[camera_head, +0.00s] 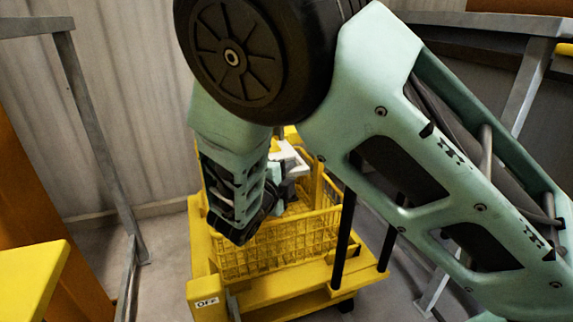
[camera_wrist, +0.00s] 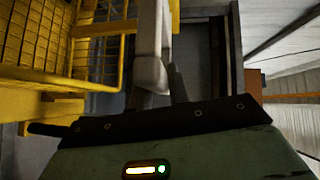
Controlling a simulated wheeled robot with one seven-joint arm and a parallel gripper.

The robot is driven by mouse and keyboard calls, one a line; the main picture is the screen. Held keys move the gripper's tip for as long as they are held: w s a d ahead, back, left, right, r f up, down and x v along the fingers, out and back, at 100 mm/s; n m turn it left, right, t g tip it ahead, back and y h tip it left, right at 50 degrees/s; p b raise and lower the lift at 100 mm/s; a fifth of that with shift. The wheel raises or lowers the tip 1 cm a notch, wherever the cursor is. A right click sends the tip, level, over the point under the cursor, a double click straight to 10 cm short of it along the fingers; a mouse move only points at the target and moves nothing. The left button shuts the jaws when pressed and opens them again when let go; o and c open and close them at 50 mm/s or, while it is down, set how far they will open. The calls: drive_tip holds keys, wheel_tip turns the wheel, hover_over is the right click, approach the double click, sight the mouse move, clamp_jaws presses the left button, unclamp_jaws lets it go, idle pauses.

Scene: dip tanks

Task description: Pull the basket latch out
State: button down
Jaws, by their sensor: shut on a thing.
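The yellow wire basket (camera_head: 285,245) sits on a yellow frame in the head view, and its mesh wall (camera_wrist: 38,40) fills the upper left of the wrist view. A pale grey bar (camera_wrist: 151,45), which looks like the basket latch, runs down the middle of the wrist view beside the basket. My gripper (camera_wrist: 160,84) is shut on its near end. Dark finger parts show by the bar, but the exact contact is partly hidden. In the head view my arm covers much of the basket's left side, and the grip is hard to make out.
A yellow block marked OFF (camera_head: 207,302) is at the frame's front left corner. Grey metal rails (camera_head: 95,140) stand to the left, with a pale corrugated wall behind. A yellow surface (camera_head: 30,285) is at the lower left. Grey floor shows around the frame.

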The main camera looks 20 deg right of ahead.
drive_tip(key=s+p, duration=0.6)
drive_tip(key=p, duration=0.1)
drive_tip(key=shift+a+f, duration=0.1)
drive_tip(key=c, duration=1.3)
unclamp_jaws()
drive_tip(key=p+v, duration=0.2)
drive_tip(key=v, duration=1.5)
drive_tip(key=shift+s+p, duration=0.25)
drive_tip(key=shift+p, duration=0.15)
